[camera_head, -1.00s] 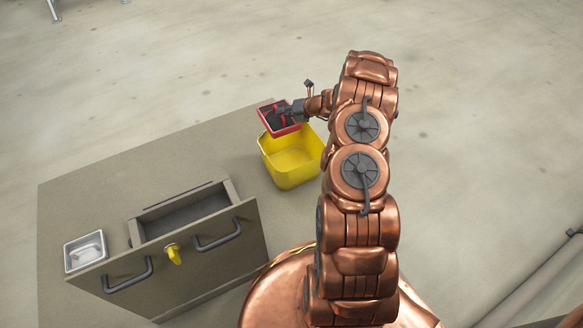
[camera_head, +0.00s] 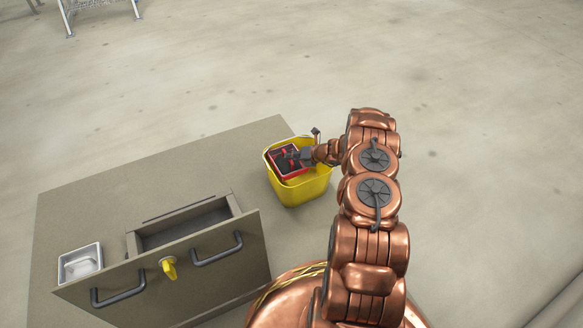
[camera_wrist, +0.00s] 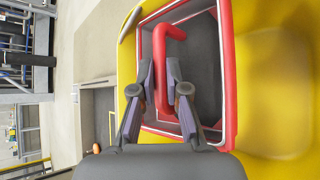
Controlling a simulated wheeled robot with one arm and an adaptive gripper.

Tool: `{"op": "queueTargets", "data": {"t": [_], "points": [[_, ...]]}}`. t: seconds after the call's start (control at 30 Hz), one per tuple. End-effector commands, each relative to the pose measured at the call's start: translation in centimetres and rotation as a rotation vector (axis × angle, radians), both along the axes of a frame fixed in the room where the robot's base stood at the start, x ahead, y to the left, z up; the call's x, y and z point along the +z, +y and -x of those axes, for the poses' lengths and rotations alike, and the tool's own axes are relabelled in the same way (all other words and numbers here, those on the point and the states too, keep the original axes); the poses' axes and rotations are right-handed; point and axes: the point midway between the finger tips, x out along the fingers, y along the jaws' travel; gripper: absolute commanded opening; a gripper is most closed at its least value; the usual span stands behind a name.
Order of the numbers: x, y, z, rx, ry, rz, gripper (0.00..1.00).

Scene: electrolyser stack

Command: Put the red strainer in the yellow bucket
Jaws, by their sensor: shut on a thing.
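The red strainer (camera_head: 286,171) is a rectangular red-rimmed frame with dark mesh and a red handle. In the head view it sits within the mouth of the yellow bucket (camera_head: 308,192), slightly tilted. The bucket stands on the bench at its back right. My gripper (camera_head: 304,157) reaches in from the right over the bucket. In the wrist view my gripper (camera_wrist: 160,85) is shut on the red handle (camera_wrist: 168,50), with the strainer inside the bucket's yellow wall (camera_wrist: 250,45). Whether the strainer touches the bucket floor is hidden.
The bench (camera_head: 130,190) has an open drawer (camera_head: 190,219) at the front, with dark handles and a yellow knob (camera_head: 168,268). A small metal tray (camera_head: 80,263) stands at the left. The bench top left of the bucket is clear.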

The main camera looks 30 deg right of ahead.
Motion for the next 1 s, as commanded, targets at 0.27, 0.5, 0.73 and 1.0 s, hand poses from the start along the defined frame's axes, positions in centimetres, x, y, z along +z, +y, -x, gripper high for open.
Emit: {"op": "queueTargets", "data": {"t": [0.27,0.5,0.73,1.0], "points": [[-1.5,-0.1,0.0,0.000,-0.002,0.000,0.00],[-4.5,-0.1,0.0,-0.001,-0.002,0.001,0.00],[-4.5,0.0,-0.1,0.000,-0.003,0.001,0.00],[-4.9,-0.1,-0.1,0.000,-0.004,0.001,0.00]]}}
